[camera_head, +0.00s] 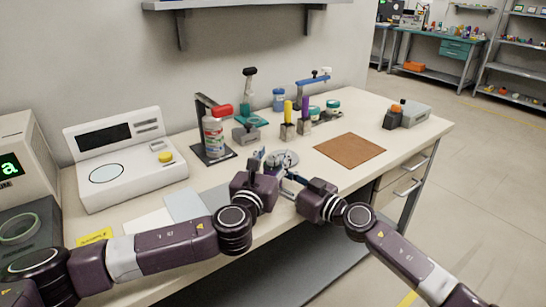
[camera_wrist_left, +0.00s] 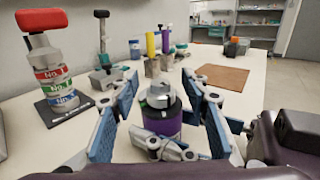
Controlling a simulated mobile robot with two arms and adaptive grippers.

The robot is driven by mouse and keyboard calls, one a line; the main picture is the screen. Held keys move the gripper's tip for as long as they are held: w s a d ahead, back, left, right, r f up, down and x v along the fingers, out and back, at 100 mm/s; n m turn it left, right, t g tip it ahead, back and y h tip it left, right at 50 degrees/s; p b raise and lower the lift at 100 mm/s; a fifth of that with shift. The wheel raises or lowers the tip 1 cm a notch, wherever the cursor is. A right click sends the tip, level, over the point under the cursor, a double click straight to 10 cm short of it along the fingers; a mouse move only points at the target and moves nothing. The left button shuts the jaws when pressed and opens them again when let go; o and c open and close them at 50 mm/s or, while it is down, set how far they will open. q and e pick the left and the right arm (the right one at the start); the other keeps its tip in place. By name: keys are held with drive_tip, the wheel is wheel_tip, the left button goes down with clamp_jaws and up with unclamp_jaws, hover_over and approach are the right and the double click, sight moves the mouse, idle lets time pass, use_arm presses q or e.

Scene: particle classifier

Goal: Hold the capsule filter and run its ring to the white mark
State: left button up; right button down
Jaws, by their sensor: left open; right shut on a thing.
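The capsule filter (camera_wrist_left: 163,122) stands upright in the left wrist view, with a purple body and a grey, shiny upper part. In the head view it is a small purple shape (camera_head: 271,168), partly hidden by my grippers. My left gripper (camera_wrist_left: 162,86) is open, with a blue-padded finger on each side of the filter's upper part; it also shows in the head view (camera_head: 264,160). My right gripper (camera_head: 289,177) comes in from the right and is shut on the filter's body, low down. I cannot make out the ring's edges or the white mark.
A red-capped bottle on a dark stand (camera_head: 213,135) is behind left. A brown mat (camera_head: 350,149) lies to the right, with a grey device (camera_head: 410,114) beyond. A white instrument (camera_head: 122,155) is at left. Several small tools stand behind. The bench's front edge is close.

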use_arm(q)
clamp_jaws()
drive_tip(key=shift+a+m+g+h, duration=0.15)
drive_tip(key=shift+m+g+h, duration=0.35)
drive_tip(key=shift+h, duration=0.4)
drive_tip(key=shift+m+g+h, duration=1.1)
drive_tip(key=shift+m+h, duration=0.6)
drive_tip(key=shift+h, duration=0.4)
unclamp_jaws()
drive_tip(key=shift+s, duration=0.15)
drive_tip(key=v, duration=1.1)
drive_tip(key=shift+s+a, duration=0.2)
drive_tip(key=shift+a, duration=0.1)
